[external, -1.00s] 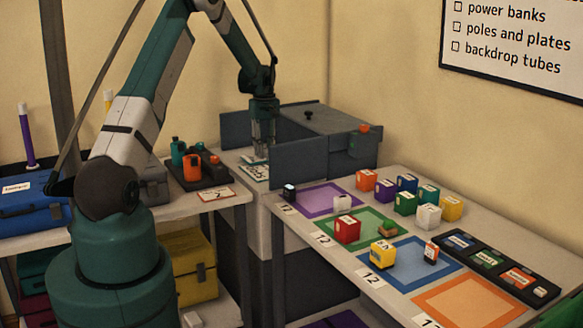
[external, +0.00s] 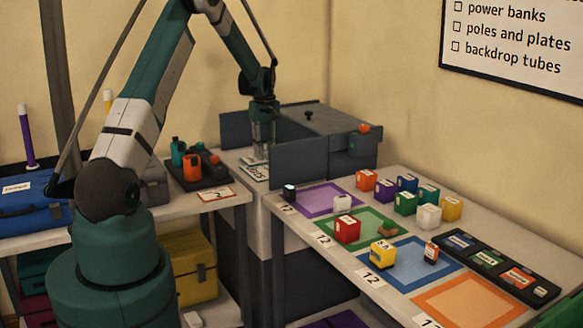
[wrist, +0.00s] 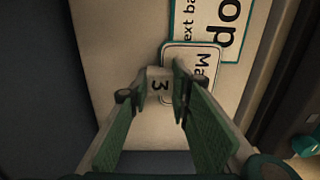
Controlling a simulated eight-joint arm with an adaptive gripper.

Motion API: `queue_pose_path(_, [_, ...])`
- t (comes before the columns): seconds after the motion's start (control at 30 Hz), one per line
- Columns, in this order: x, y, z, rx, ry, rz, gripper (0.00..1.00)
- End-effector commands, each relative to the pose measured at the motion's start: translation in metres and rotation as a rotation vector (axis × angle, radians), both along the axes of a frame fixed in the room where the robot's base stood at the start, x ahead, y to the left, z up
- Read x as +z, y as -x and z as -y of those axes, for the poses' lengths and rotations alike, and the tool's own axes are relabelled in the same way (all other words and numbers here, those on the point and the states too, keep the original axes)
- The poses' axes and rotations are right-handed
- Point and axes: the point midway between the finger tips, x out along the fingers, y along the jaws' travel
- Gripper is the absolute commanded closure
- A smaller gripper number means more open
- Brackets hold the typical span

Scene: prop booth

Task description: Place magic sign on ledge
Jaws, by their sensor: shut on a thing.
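A small white sign (wrist: 205,60) with a teal edge shows the letters "Ma" in the wrist view. It overlaps a larger teal-edged sign (wrist: 235,22) reading "op" and "ext ba". Both are over a pale ledge surface (wrist: 115,35). My gripper (wrist: 158,82) is shut on the small sign, near its edge; the fingers hide part of it. In the external view my gripper (external: 262,152) points down, low over the pale ledge (external: 235,157) between two dark panels. The signs there are too small to tell apart.
A dark upright panel (external: 298,163) stands close on the right of my gripper, with a grey case (external: 340,120) behind. A black tray (external: 203,178) with orange and teal items is at left. The right table holds several coloured blocks and mats.

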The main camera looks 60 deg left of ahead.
Motion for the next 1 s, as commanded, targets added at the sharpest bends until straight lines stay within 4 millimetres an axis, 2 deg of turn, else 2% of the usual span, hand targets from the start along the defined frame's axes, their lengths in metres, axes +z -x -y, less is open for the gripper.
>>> queue_pose_path(0.03, [-0.001, 0.000, 0.000, 0.000, 0.000, 0.000, 1.00])
queue_pose_path(0.07, [-0.001, 0.000, 0.000, 0.000, 0.000, 0.000, 0.75])
queue_pose_path(0.17, [0.000, 0.000, 0.000, 0.000, 0.000, 0.000, 0.62])
queue_pose_path(0.67, [0.005, 0.000, 0.000, 0.000, 0.000, 0.000, 0.62])
queue_pose_path(0.87, [0.023, -0.001, 0.000, 0.000, 0.000, 0.000, 0.62])
queue_pose_path(1.0, [0.043, -0.001, 0.000, 0.000, 0.000, 0.000, 0.62])
